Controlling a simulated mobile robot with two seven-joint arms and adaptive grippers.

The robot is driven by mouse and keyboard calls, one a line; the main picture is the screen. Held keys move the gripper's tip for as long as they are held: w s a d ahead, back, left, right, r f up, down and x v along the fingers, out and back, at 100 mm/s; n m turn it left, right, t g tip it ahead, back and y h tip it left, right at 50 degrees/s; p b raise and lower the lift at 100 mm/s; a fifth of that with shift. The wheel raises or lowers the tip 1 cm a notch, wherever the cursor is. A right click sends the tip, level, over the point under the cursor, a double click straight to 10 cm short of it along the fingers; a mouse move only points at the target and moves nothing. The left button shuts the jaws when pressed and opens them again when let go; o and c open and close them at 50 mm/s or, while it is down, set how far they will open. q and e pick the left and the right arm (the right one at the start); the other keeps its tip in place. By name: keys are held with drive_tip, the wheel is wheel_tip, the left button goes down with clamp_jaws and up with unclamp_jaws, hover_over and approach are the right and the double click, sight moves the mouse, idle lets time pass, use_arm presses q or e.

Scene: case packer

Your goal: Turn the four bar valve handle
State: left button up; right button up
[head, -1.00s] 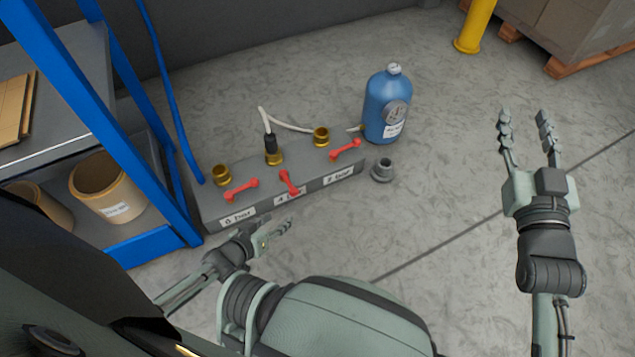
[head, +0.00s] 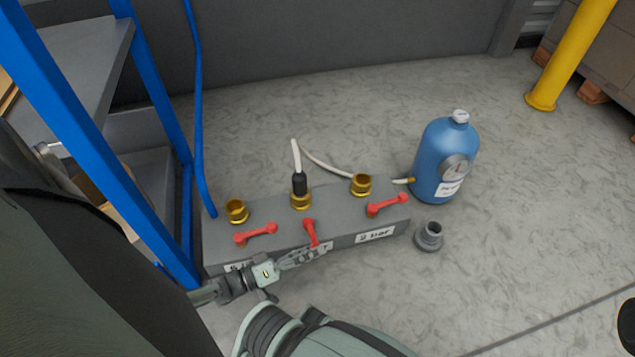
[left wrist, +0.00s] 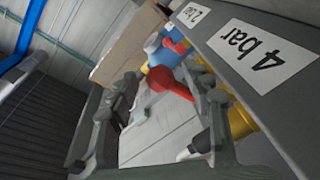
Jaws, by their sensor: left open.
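The four bar valve handle (head: 311,232) is the middle red lever on the grey valve block (head: 340,212). It points across the block toward its front, while the other two levers lie nearly along it. My left gripper (head: 316,250) is open at the block's front face, at the lower end of this lever, and covers the middle label. In the left wrist view a red lever end (left wrist: 168,85) shows between the open fingers, near the "4 bar" label (left wrist: 252,47). I cannot tell whether a finger touches it. My right gripper is out of view.
Red levers sit left (head: 256,234) and right (head: 387,205). A black connector (head: 300,184) on the middle brass port carries a white hose to the blue tank (head: 447,160). A grey fitting (head: 429,237) stands on the floor. A blue rack (head: 150,100) stands close left.

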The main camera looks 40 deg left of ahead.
use_arm(q)
drive_tip(key=shift+x, duration=0.85)
clamp_jaws()
